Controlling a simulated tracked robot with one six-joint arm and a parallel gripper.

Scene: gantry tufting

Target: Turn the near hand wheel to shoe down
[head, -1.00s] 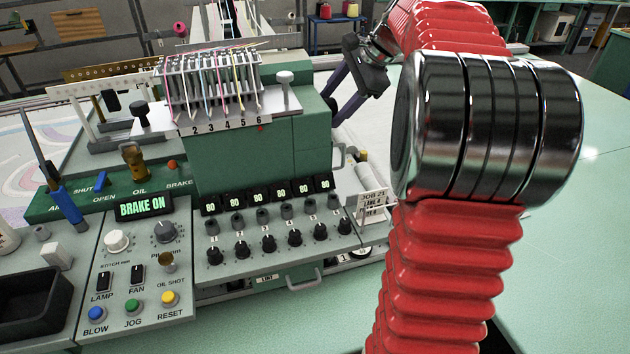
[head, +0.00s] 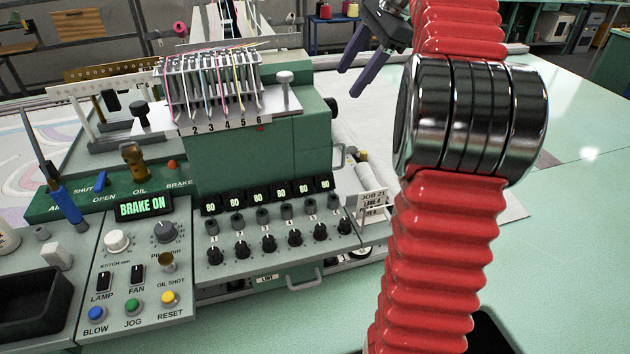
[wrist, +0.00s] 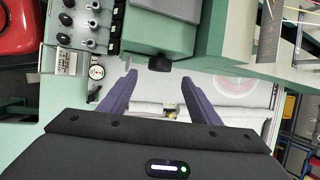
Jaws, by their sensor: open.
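A dark round knob (head: 331,107), which looks like a hand wheel, sticks out of the right side of the green machine head (head: 250,150). In the wrist view the black knob (wrist: 160,63) is on the green housing, just beyond and between my fingertips. I cannot read any shoe marking or tell its setting. My gripper (head: 351,83) is open and empty, with its two purple fingers spread above and right of the knob in the head view. In the wrist view my gripper (wrist: 158,78) points toward the knob; no contact shows.
A control panel (head: 140,260) with buttons and a lit "BRAKE ON" display (head: 143,206) is at the left. A row of black dials (head: 268,243) lines the front. A job card (head: 372,203) stands right of the head. The pale green table (head: 575,240) is clear at right.

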